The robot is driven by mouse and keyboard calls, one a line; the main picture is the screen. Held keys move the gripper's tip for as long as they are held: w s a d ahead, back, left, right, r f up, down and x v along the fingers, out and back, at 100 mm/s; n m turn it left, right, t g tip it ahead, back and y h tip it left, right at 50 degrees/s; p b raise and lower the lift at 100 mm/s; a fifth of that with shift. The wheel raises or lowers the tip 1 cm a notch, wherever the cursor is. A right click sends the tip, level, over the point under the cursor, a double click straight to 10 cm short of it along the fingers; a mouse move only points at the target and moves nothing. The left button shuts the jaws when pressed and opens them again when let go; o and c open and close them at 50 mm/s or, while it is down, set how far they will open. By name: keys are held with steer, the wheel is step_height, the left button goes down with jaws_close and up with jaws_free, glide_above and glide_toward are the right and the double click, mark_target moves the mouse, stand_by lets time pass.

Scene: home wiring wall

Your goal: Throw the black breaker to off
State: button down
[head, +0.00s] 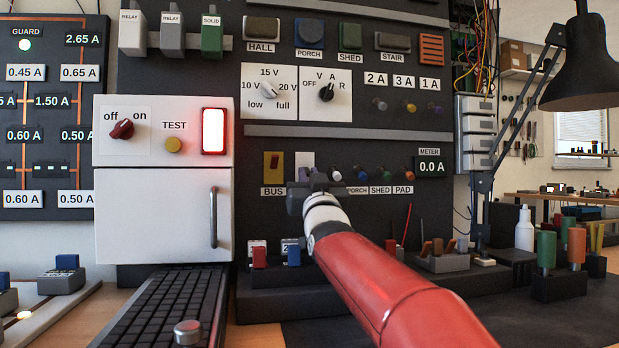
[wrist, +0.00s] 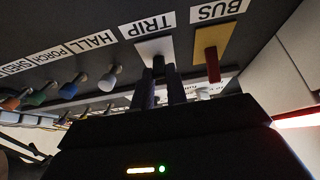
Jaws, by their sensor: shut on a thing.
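The black breaker (wrist: 158,66) is a small dark lever on a white plate (wrist: 154,47) above the label TRIP, in the upside-down wrist view. My gripper (wrist: 163,85) has its two dark fingers at this lever, one on each side, and is shut on it. In the head view the white plate (head: 304,160) shows just above my gripper (head: 314,180); the lever and its label are hidden behind the gripper. Whether the lever is thrown up or down I cannot tell.
Beside it is the BUS breaker, a red lever (wrist: 212,64) on a yellow plate (head: 273,165). On the other side is a row of coloured plugs (head: 385,173). A white cabinet (head: 155,210) juts out at left. A meter (head: 430,167) reads 0.0 A.

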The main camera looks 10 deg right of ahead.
steer(key=shift+f, duration=0.1)
steer(key=c, duration=1.4)
jaws_free()
steer(key=shift+s+f, duration=0.1)
steer(key=shift+s, duration=0.2)
steer(key=s, duration=1.2)
steer(key=shift+s+f, duration=0.15)
steer(key=shift+s, duration=0.1)
